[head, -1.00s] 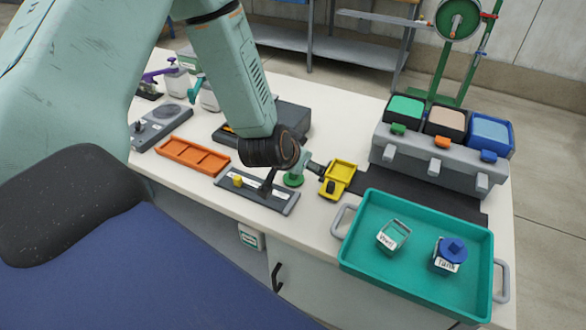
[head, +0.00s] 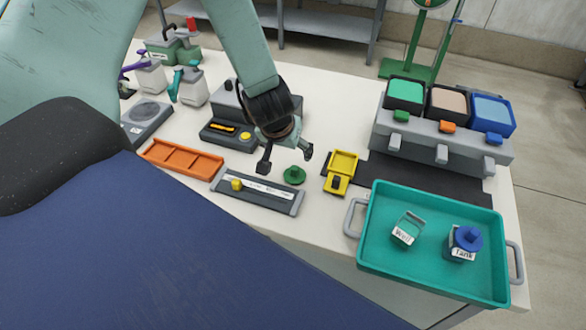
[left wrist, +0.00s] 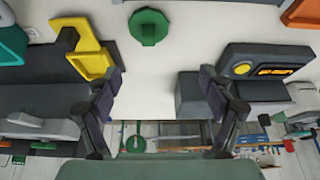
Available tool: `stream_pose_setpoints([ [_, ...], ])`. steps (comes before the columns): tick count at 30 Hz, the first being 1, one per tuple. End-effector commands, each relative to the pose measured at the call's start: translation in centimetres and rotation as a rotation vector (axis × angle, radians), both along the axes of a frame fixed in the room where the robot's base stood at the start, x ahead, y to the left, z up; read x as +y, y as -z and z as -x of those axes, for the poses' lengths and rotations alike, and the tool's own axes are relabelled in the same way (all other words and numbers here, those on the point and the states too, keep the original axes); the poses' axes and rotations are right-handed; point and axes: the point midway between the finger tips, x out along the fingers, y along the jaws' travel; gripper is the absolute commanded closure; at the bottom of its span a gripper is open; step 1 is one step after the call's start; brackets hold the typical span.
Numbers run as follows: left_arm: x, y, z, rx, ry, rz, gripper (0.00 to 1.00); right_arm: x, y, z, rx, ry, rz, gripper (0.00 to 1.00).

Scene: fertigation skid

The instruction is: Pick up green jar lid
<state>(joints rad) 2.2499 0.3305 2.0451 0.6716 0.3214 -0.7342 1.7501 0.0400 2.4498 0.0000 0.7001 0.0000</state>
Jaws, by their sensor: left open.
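The green jar lid (head: 294,175) is a round disc with a raised knob and lies on the white bench between the grey tray and the yellow device. It also shows in the left wrist view (left wrist: 149,27), at the top, a little left of the middle. My left gripper (head: 286,161) is open and empty above the bench, just behind and left of the lid. In the left wrist view its two fingers (left wrist: 162,82) are spread wide with the lid beyond them. My right gripper is not in view.
A yellow device (head: 341,172) stands right of the lid. A grey tray (head: 257,193) with a yellow knob lies in front. An orange divided tray (head: 182,159) is left. A teal tray (head: 432,272) holds two labelled jars.

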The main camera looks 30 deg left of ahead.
Motion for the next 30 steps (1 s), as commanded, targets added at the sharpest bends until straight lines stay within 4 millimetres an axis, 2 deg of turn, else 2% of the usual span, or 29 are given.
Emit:
stream_pose_setpoints([
  [4,-0.9,0.7,0.5,0.03,0.021,0.021,0.19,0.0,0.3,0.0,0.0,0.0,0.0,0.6],
  [9,-1.0,2.4,-0.1,0.029,0.025,0.018,0.19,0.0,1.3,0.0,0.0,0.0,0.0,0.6],
  [17,-1.1,4.1,-0.6,0.029,0.027,0.018,0.19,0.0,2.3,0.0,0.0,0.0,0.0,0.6],
  [25,-1.2,7.5,-1.6,0.029,0.027,0.018,0.19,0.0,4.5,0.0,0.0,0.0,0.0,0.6],
  [30,-1.0,7.9,-1.9,0.027,0.028,0.018,0.19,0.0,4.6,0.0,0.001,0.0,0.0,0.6],
])
